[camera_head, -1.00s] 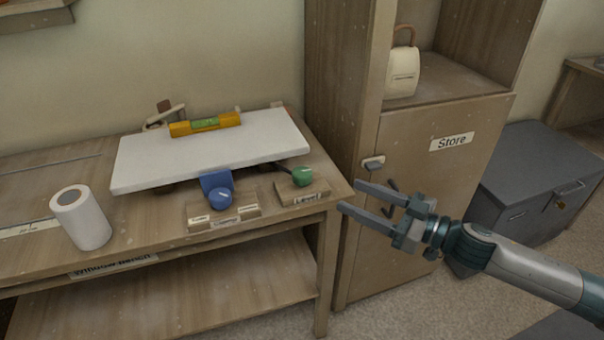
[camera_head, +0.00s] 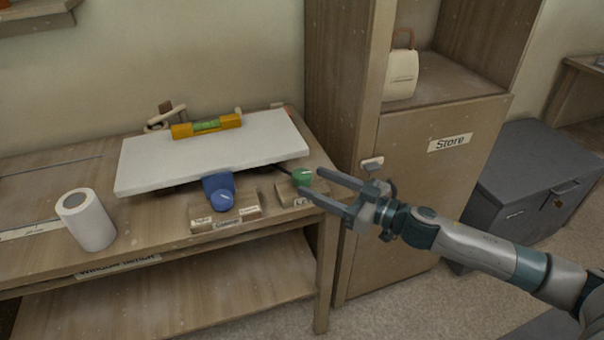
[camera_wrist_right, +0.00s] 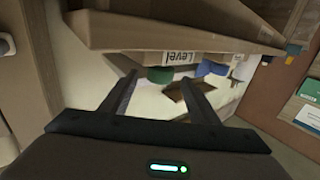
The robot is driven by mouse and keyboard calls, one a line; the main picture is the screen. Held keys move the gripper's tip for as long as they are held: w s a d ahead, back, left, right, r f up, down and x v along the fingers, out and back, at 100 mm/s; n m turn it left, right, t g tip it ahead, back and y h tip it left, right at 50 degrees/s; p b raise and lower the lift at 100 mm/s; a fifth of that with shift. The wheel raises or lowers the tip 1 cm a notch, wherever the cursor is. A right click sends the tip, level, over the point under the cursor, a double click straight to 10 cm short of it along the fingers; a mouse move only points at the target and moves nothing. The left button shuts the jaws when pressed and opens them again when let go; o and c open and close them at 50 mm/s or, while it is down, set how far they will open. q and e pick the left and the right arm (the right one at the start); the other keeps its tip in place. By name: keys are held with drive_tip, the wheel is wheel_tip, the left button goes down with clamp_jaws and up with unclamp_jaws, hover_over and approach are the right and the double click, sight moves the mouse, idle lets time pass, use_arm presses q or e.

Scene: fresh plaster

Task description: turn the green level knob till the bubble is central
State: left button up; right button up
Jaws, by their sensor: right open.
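The green level knob (camera_head: 301,176) sits on a small labelled wooden block at the bench's right front corner. It also shows in the right wrist view (camera_wrist_right: 160,75), beside the "Level" label. A yellow spirit level (camera_head: 207,126) with a green vial lies on a tilted white board (camera_head: 150,165); the bubble is too small to place. My right gripper (camera_head: 308,183) is open, its fingertips at the knob's right side in the head view. In the wrist view the knob appears beyond and between the fingers; contact cannot be told. My left gripper is out of view.
A white roll (camera_head: 90,225) stands at the bench's left. The Store cupboard (camera_head: 440,190) rises close on the right, with a grey chest (camera_head: 515,190) beyond.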

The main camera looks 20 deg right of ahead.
sight(310, 180)
drive_tip(key=shift+p+x, duration=0.45)
drive_tip(key=shift+x, duration=2.1)
drive_tip(key=c, duration=1)
